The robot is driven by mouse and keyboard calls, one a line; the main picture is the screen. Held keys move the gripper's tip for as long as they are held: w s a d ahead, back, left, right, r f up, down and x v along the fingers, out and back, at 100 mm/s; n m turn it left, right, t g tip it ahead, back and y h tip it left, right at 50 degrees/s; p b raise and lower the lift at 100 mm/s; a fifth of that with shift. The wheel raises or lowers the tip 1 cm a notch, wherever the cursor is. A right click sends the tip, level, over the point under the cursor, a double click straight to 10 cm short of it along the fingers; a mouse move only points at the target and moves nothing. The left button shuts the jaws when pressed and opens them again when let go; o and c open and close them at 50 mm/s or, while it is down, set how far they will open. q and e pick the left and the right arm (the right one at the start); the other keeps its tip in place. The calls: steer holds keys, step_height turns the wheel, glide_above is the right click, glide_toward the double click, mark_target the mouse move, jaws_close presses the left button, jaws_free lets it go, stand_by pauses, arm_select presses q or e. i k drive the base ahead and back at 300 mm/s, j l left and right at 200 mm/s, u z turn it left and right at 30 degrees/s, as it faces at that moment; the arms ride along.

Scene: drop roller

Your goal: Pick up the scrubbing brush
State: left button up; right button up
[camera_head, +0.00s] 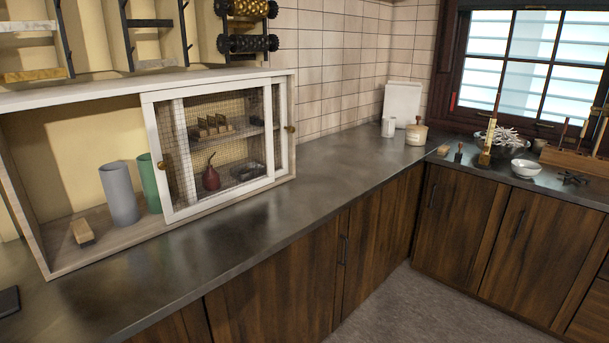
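Neither of my grippers shows in the head view.
A grey cylinder (120,194) and a green cylinder (149,183) stand right of the brush. A mesh sliding door (180,213) covers the cabinet's right part. A dark flat item (8,301) is cut off at the left edge. The counter (240,240) in front is clear.

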mark_target(84, 234)
steer(key=u, duration=1.4)
